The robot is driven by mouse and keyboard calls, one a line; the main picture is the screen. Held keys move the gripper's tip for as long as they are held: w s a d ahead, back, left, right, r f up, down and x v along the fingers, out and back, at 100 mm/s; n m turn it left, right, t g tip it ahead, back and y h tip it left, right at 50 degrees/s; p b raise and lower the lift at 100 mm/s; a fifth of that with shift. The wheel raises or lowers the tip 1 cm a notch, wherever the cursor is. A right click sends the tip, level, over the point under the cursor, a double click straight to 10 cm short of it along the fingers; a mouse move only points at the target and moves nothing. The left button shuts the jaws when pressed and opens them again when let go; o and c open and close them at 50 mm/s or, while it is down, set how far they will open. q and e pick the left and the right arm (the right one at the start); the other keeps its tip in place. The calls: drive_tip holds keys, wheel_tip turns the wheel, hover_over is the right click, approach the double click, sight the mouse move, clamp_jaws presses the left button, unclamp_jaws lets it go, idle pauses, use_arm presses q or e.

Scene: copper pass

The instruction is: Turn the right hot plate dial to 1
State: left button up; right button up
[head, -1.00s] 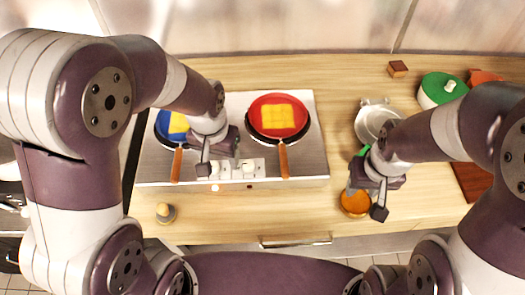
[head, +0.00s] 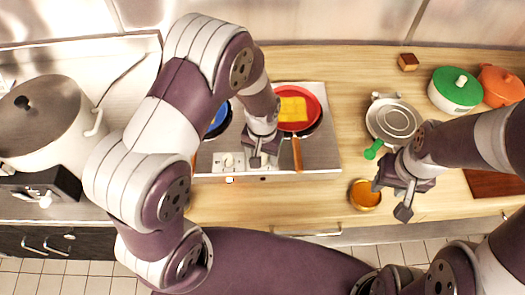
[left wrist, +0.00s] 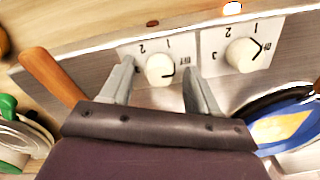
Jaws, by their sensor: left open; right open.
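The right hot plate dial (left wrist: 160,69) is a white round knob on a plate marked with numbers. In the left wrist view it sits between the two open fingers of my left gripper (left wrist: 155,85), with no clear contact. My right gripper (head: 390,200) is open and empty at the right.
The red pan (head: 313,98) with yellow food has its handle (head: 297,153) close right of my left gripper. A blue pan (head: 220,118) is left. An orange bowl (head: 365,195) and a green-handled pan (head: 393,118) are near my right gripper. An orange light (head: 229,180) glows below the left dial.

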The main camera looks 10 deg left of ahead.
use_arm(q)
drive_tip(key=shift+c, duration=0.2)
drive_tip(key=c, duration=1)
drive_tip(key=shift+n, duration=0.3)
drive_tip(key=n, duration=1.1)
drive_tip(key=shift+w+p, duration=0.1)
drive_tip(key=shift+p, duration=0.3)
